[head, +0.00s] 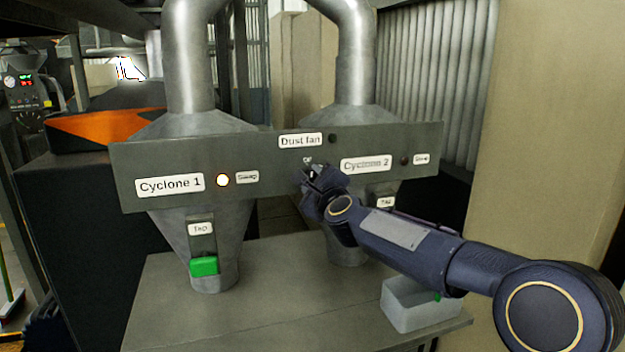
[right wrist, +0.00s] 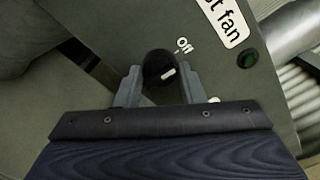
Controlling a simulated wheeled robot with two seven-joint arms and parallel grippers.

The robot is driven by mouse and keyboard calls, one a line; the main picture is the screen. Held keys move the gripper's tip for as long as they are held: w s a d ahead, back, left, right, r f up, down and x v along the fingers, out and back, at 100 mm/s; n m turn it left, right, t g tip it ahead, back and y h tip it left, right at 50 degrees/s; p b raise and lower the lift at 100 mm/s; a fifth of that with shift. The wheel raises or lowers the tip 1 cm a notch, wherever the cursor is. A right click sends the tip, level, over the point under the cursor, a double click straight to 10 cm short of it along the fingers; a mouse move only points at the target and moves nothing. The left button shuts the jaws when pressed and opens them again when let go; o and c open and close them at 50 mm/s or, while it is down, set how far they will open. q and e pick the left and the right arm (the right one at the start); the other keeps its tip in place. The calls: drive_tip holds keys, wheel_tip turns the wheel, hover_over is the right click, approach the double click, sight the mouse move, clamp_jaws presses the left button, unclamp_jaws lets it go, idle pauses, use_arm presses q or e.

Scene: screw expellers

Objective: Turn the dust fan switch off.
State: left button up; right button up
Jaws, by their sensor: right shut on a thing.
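The dust fan switch is a black knob (right wrist: 158,68) with a white mark on its lower right side in the right wrist view. An "Off" label (right wrist: 184,46) is beside it; another label (right wrist: 214,100) is mostly hidden by a finger. My right gripper (head: 311,174) is at the switch under the "Dust fan" plate (head: 300,140). In the right wrist view its fingers (right wrist: 158,84) are shut on the knob from both sides. The dust fan lamp (head: 332,138) looks dark; in the right wrist view the lamp (right wrist: 248,60) is dark green. My left gripper is out of view.
The grey panel (head: 270,190) spans two metal cyclones. The Cyclone 1 lamp (head: 223,180) is lit; the Cyclone 2 lamp (head: 404,161) is dark. A green tap handle (head: 204,266) is under Cyclone 1. A light grey bin (head: 405,312) stands on the table below my right arm.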

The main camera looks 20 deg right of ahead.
drive_tip(key=shift+n, duration=0.7)
drive_tip(key=o, duration=1)
drive_tip(key=shift+s, duration=0.1)
drive_tip(key=s+b, duration=0.1)
drive_tip(key=s, duration=0.6)
drive_tip(key=shift+s+b, duration=0.3)
drive_tip(key=shift+s, duration=0.05)
drive_tip(key=shift+d, duration=0.1)
